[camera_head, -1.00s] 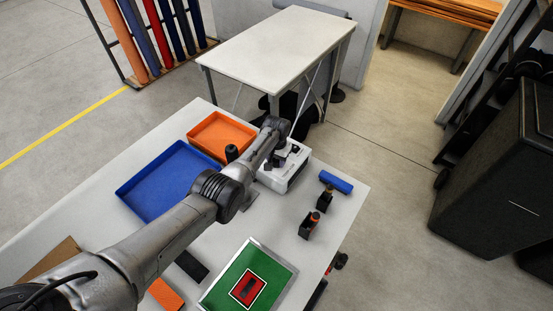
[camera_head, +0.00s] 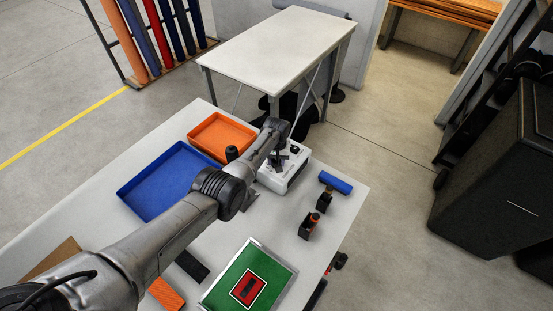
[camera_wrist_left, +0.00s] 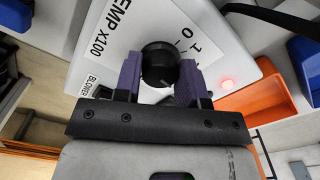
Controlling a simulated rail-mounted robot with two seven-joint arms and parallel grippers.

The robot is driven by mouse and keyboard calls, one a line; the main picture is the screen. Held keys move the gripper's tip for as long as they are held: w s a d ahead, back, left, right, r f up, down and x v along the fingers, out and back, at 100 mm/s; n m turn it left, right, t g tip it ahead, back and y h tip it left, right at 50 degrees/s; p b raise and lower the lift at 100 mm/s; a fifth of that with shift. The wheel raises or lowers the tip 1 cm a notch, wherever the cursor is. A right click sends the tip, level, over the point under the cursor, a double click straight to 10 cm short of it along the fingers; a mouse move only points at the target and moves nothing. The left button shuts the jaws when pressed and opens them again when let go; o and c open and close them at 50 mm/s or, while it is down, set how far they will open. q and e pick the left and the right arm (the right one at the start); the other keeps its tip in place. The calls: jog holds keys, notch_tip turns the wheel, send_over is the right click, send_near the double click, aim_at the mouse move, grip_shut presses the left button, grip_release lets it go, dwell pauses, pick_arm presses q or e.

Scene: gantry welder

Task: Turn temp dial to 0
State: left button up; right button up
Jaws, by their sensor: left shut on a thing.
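The temp dial (camera_wrist_left: 160,65) is a round black knob on a white panel marked "TEMP X100", with "0" and "1" printed beside it in the left wrist view. My left gripper (camera_wrist_left: 160,78) has its two purple-padded fingers shut on the dial, one on each side. In the head view the white machine (camera_head: 284,170) stands on the workbench, and my left gripper (camera_head: 281,152) is over its top. The arm hides part of the machine there. The dial's exact pointer setting cannot be told. My right gripper is not in view.
A blue tray (camera_head: 130,193) and an orange tray (camera_head: 203,128) lie left of the machine. A blue-handled tool (camera_head: 336,182) and a small black-and-orange tool (camera_head: 308,226) lie to its right. A green board (camera_head: 279,271) is nearer. A red light (camera_wrist_left: 226,83) glows on the panel.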

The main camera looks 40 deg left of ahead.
pick_arm(q)
jog(key=n, duration=0.4)
jog(key=shift+n, duration=0.4)
jog(key=n, duration=1.4)
jog(key=shift+n, duration=0.7)
jog(key=o, duration=0.9)
jog(key=shift+w, duration=0.1)
